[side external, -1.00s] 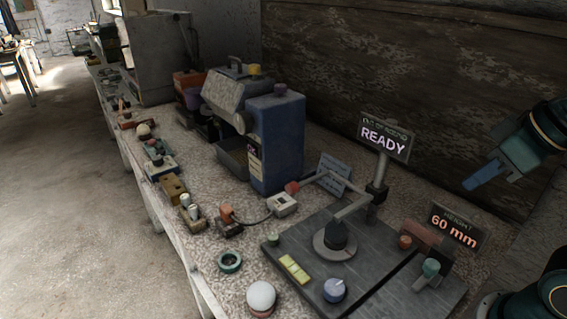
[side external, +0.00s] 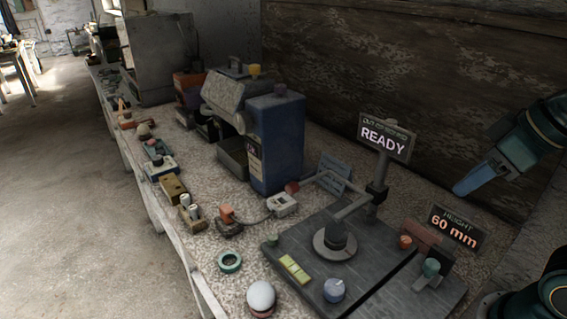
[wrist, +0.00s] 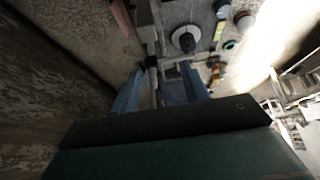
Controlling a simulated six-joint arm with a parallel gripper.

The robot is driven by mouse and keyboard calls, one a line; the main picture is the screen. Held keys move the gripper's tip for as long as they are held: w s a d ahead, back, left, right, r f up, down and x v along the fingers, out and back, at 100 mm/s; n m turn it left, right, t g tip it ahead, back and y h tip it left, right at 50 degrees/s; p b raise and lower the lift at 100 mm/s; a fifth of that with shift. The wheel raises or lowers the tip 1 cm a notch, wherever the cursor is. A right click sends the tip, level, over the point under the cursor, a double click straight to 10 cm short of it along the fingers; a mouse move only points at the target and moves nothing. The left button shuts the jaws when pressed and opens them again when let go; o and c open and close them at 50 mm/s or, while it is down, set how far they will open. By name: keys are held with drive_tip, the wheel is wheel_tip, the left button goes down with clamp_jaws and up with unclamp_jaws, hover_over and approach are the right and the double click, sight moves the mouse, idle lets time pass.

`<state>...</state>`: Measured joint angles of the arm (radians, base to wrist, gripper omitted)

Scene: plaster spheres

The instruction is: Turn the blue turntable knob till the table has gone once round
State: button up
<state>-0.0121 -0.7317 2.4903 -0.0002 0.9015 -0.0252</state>
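The blue turntable knob (side external: 334,290) sits at the front of a dark grey plate, with a pale mark on its top. Behind it is the turntable (side external: 335,252), a pale disc bearing a dark domed piece; the disc also shows in the wrist view (wrist: 185,39). My gripper (side external: 462,187) hangs at the right, high above the plate and well apart from the knob. In the wrist view its two blue fingers (wrist: 163,72) stand apart with nothing held between them. The fingers overlap each other in the side view.
A white sphere (side external: 261,295) rests on a reddish ring left of the knob. A post carries a READY sign (side external: 383,138) and an arm reaching over the turntable. A "60 mm" sign (side external: 453,227), a green knob (side external: 431,268) and an orange knob (side external: 405,242) stand at right.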

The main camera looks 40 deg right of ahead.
drive_tip(key=shift+o, duration=0.9)
drive_tip(key=shift+w+a+n, duration=0.2)
drive_tip(key=shift+w+n, duration=0.1)
drive_tip(key=shift+n, duration=0.1)
drive_tip(key=w+a+f+n+g, duration=0.2)
drive_tip(key=w+a+n+g, duration=0.1)
drive_tip(key=w+a+n, duration=0.5)
drive_tip(key=n+g, duration=0.3)
drive_tip(key=n, duration=0.8)
hover_over(335, 286)
wheel_tip(335, 286, down, 6)
drive_tip(key=shift+w+f, duration=0.15)
drive_tip(key=shift+w, duration=0.05)
drive_tip(key=shift+f, duration=0.1)
drive_tip(key=shift+s+f, duration=0.2)
drive_tip(key=shift+f, duration=6.6)
drive_tip(key=c, duration=1)
